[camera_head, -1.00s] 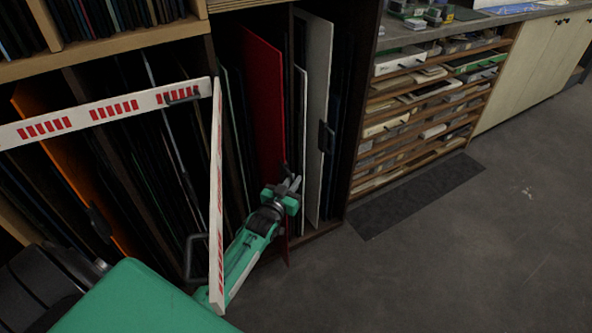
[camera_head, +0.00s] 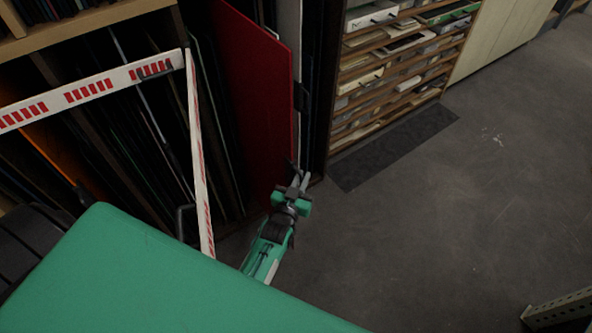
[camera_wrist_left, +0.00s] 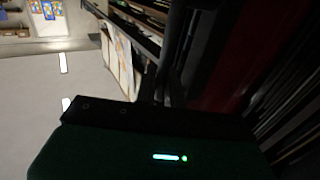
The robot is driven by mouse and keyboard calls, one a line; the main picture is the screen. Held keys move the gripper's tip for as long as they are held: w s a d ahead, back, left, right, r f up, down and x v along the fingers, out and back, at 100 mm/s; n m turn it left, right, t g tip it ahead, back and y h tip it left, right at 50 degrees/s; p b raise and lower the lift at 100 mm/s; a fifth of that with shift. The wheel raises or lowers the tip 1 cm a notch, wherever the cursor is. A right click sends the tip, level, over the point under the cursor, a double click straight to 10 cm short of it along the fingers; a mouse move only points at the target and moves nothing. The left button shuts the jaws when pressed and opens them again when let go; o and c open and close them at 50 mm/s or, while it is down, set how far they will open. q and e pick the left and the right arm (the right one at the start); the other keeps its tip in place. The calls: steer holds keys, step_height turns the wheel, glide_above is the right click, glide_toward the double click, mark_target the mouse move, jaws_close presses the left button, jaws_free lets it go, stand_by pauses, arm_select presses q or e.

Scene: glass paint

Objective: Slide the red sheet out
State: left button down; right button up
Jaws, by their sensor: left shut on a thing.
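The red sheet (camera_head: 258,95) stands upright in the rack of vertical slots, its front part sticking out past the neighbouring sheets. My left gripper (camera_head: 298,184) is at the lower part of its front edge and is shut on it; the exact contact is small and dark. In the left wrist view the sheet shows as a dark red band (camera_wrist_left: 232,65), and the fingertips are hard to make out. The sheet's rear part is hidden inside the rack. My right gripper is not in view.
A white bar with red stripes (camera_head: 90,92) crosses in front of the rack at left. An orange sheet (camera_head: 60,150) and several dark sheets stand behind it. Shelves of flat trays (camera_head: 395,70) stand at right, with a dark mat (camera_head: 392,148) before them. The grey floor is open.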

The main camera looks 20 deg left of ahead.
arm_select(q)
steer(key=shift+s+d, duration=0.15)
steer(key=shift+d, duration=0.05)
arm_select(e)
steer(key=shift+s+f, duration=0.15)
arm_select(q)
steer(key=c, duration=1.6)
jaws_free()
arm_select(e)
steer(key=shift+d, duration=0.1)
arm_select(q)
steer(key=s, duration=1.3)
steer(key=shift+s+d+b, duration=0.35)
steer(key=shift+s+d, duration=0.05)
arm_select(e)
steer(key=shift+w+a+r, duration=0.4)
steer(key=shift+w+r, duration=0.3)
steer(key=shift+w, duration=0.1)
